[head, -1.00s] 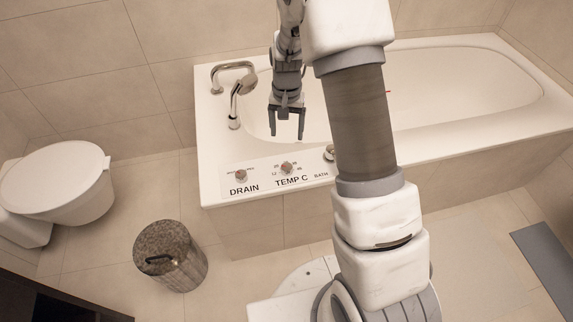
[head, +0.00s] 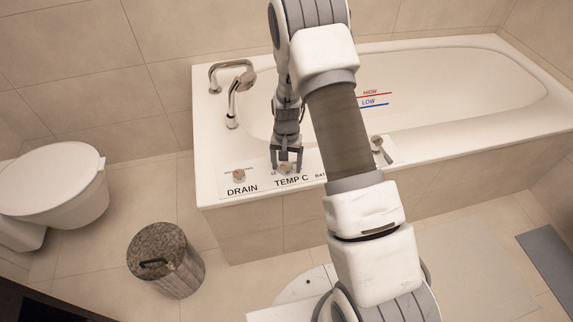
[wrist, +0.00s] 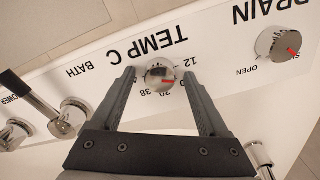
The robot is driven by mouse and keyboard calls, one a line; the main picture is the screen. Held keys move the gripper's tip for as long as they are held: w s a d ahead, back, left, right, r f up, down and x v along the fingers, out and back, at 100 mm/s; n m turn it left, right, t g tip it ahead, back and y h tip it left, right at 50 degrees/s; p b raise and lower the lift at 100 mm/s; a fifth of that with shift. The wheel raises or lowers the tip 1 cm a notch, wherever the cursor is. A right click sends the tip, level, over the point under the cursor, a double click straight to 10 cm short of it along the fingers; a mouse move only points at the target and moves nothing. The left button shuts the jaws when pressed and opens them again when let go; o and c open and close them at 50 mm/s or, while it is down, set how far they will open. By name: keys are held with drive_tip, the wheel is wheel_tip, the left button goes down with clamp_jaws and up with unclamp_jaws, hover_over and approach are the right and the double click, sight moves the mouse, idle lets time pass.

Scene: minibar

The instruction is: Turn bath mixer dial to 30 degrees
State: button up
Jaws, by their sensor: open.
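The TEMP C dial (wrist: 156,72) is a round chrome knob with a red pointer, on the white panel of the bathtub rim. In the wrist view its pointer is toward the right, on the side of the marks 12 and 20; 38 is at the lower left. My gripper (wrist: 160,74) is open, with one finger on each side of the dial. I cannot tell whether the fingers touch it. In the head view my gripper (head: 286,160) is over the TEMP C label (head: 291,181) and partly hides the dial.
The DRAIN dial (wrist: 278,43) is to the right in the wrist view. The BATH lever (wrist: 42,95) is to the left. A chrome faucet and hand shower (head: 240,85) stand on the tub rim. A bin (head: 168,258) and toilet (head: 55,185) are on the left.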

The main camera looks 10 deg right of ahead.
clamp_jaws()
idle(0.4)
drive_tip(key=shift+m, duration=0.3)
drive_tip(key=m+p, duration=0.1)
drive_tip(key=m, duration=0.2)
drive_tip(key=shift+m, duration=0.3)
drive_tip(key=m+p, duration=0.1)
drive_tip(key=m, duration=0.2)
drive_tip(key=shift+m, duration=0.4)
drive_tip(key=m+p, duration=0.1)
drive_tip(key=m, duration=0.2)
drive_tip(key=shift+m+p, duration=0.7)
drive_tip(key=shift+m, duration=1)
